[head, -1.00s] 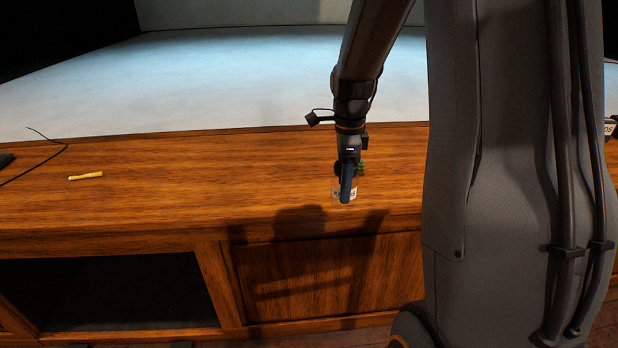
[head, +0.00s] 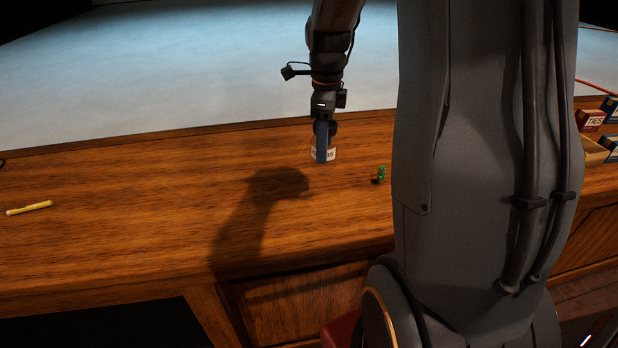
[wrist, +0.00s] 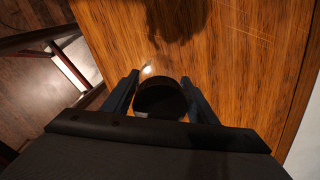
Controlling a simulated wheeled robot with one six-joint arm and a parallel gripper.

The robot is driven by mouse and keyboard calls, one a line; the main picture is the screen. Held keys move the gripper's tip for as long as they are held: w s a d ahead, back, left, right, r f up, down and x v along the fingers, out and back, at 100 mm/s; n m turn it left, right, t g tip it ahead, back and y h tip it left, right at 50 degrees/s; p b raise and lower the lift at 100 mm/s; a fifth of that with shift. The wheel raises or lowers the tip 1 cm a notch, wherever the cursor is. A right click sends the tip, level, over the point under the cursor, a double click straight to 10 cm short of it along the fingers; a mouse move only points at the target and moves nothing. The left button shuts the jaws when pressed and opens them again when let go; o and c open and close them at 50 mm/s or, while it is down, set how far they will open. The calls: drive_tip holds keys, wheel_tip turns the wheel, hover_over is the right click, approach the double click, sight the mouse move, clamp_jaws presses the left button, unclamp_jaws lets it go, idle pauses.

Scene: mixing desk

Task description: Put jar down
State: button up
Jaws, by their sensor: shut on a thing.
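The jar (head: 329,154) is clear with a white label, only partly readable. In the head view it is at the far half of the wooden desk (head: 130,215), partly hidden by my gripper (head: 322,152). My gripper points down and is shut on the jar. In the wrist view the jar (wrist: 160,98) appears as a dark round shape between the fingers. My gripper's shadow falls on the desk apart from the jar, so the jar seems to be above the wood; the exact height is unclear.
A small green object (head: 381,174) stands on the desk to the right of the jar. A yellow stick (head: 30,208) lies at the left. A box labelled TIES (head: 590,120) and other boxes are at the far right. The desk between stick and jar is clear.

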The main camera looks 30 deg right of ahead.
drive_tip(key=shift+w+f, duration=0.1)
drive_tip(key=shift+w, duration=0.25)
wheel_tip(320, 180, down, 10)
drive_tip(key=shift+w+r+p, duration=0.1)
drive_tip(key=shift+r+p, duration=0.05)
drive_tip(key=shift+p, duration=0.65)
drive_tip(key=shift+f, duration=0.2)
drive_tip(key=o, duration=1.1)
drive_tip(key=shift+o, duration=0.2)
drive_tip(key=shift+r, duration=0.1)
